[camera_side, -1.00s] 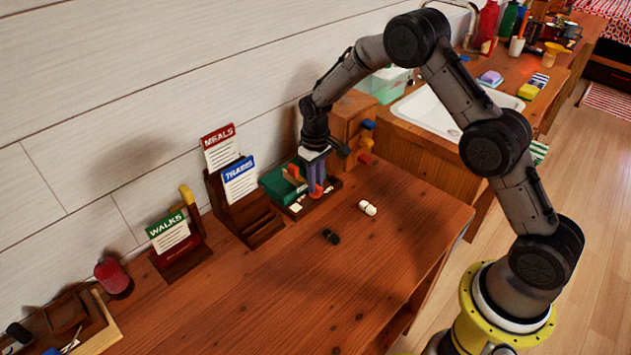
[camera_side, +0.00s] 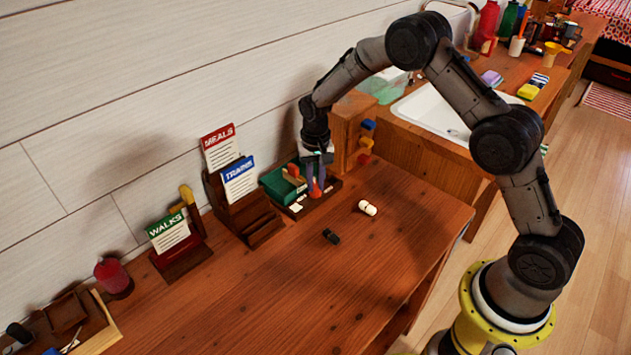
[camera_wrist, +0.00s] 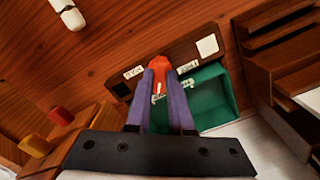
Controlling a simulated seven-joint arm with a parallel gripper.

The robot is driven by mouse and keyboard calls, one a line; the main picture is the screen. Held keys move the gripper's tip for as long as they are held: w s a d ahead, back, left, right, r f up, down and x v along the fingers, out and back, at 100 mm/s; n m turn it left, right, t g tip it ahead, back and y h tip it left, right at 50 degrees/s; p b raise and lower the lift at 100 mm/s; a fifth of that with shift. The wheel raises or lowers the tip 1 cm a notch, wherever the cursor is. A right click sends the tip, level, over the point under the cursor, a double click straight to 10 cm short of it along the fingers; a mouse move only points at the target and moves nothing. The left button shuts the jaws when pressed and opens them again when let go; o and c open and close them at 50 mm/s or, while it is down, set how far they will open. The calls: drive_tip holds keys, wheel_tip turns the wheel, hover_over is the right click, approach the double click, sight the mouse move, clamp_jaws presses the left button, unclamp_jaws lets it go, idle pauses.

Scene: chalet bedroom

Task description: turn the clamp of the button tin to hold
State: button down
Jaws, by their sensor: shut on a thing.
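The button tin is a green open box (camera_side: 276,187) in a dark wooden base at the back of the desk; it also shows in the wrist view (camera_wrist: 218,112). Its clamp is an orange-red piece (camera_wrist: 160,62) at the base's front edge, between two small white labels whose words I cannot read surely. The clamp also shows in the side view (camera_side: 316,192). My gripper (camera_wrist: 161,82), with purple fingers pointing down, is shut on the clamp. The fingers hide part of the clamp and the near wall of the tin.
A white piece (camera_side: 367,207) and a black piece (camera_side: 331,236) lie on the desk in front. Card holders with a TRAINS card (camera_side: 240,180) stand left of the tin. A wooden block with coloured pegs (camera_side: 366,141) stands right. The front desk is clear.

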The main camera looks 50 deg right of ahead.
sight(315, 185)
drive_tip(key=m, duration=0.5)
drive_tip(key=shift+m, duration=0.3)
drive_tip(key=m, duration=0.5)
drive_tip(key=shift+m, duration=0.4)
drive_tip(key=c, duration=0.8)
unclamp_jaws()
drive_tip(key=shift+r, duration=0.15)
wheel_tip(315, 185, up, 14)
drive_tip(key=shift+f, duration=0.2)
